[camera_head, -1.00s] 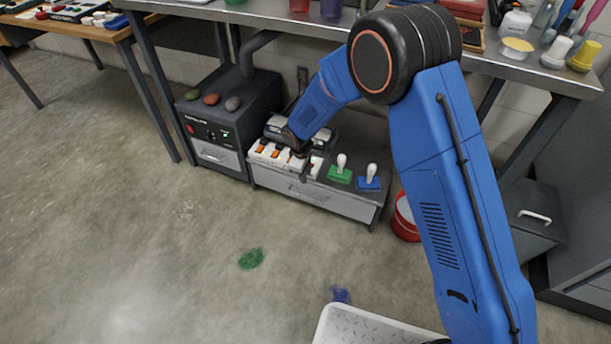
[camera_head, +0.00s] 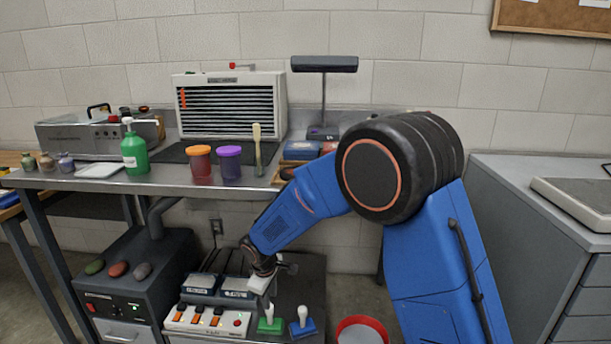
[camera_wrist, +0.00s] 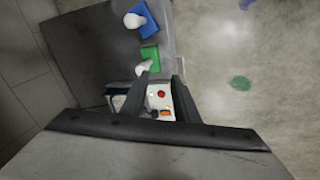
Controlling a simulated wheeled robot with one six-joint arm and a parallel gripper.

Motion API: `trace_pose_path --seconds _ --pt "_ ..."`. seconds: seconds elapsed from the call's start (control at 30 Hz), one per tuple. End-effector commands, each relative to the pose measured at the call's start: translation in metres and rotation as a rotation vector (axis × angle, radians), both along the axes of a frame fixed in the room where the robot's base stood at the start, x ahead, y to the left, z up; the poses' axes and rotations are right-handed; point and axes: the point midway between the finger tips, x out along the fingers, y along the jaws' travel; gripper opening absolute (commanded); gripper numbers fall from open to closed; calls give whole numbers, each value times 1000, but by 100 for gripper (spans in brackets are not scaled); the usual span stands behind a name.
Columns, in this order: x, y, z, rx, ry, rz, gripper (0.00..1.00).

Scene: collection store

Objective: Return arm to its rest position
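My blue arm reaches down in the head view. The panel's red button and an orange switch (camera_wrist: 165,113) show between the fingers, below. I see nothing held. Whether a finger touches the panel or the block is unclear.
A green stamp (camera_head: 270,325) and a blue stamp (camera_head: 303,328) with white handles stand right of the panel. A dark heater-like box (camera_head: 135,285) is to the left. A steel table (camera_head: 120,182) stands above, behind. A red bucket (camera_head: 362,330) and grey cabinet (camera_head: 540,260) are right.

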Motion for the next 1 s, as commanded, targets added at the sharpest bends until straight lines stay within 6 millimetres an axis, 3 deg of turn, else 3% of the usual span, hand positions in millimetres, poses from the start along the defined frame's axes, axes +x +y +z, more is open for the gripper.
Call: trace_pose_path --seconds 0.03,0.2,0.5,0.77,1.0 --pt "0 -17 18 10 -7 -33 28" --pt "-5 -69 65 40 -19 -141 28" --pt "-34 -158 136 92 -43 -328 28" --pt "-75 -229 183 139 -63 -487 28" --pt "-122 -286 215 186 -84 -629 28"
